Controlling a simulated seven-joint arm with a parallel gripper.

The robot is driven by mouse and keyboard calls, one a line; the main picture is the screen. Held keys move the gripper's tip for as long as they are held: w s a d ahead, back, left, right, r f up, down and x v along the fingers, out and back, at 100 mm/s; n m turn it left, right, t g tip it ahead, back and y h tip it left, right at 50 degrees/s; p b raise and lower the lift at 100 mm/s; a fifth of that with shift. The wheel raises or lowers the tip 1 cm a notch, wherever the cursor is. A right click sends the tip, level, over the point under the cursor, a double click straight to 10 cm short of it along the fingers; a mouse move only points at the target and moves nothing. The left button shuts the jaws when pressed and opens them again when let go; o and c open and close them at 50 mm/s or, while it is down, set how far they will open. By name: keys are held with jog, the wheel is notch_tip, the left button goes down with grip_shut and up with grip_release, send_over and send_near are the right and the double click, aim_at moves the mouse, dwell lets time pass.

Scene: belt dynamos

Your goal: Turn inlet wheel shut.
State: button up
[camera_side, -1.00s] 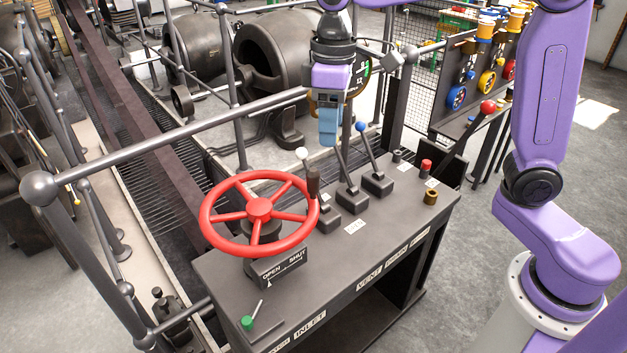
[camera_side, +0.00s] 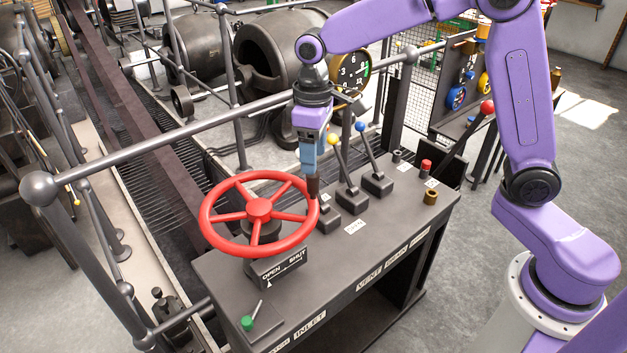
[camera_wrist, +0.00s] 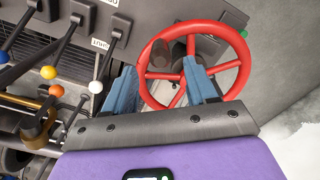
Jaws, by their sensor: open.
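The red inlet wheel (camera_side: 259,208) lies flat on the left of the dark console, and it also shows in the wrist view (camera_wrist: 236,88). A dark upright handle (camera_side: 313,190) stands on the right side of its rim. My gripper (camera_side: 312,172) is open, pointing down right over this handle. In the wrist view, my blue fingers (camera_wrist: 160,75) appear on either side of the handle (camera_wrist: 160,53); I cannot tell how deep it sits between them. The OPEN/SHUT plate (camera_side: 283,266) is below the wheel's front edge.
Levers with a yellow ball (camera_side: 332,139) and a blue ball (camera_side: 361,126) stand close right of my gripper. A grey railing (camera_side: 190,131) runs behind the wheel. A small green-knobbed lever (camera_side: 247,323) is in front.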

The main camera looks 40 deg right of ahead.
aim_at(314, 181)
notch_tip(314, 181, down, 8)
jog(key=shift+r, duration=0.25)
grip_shut()
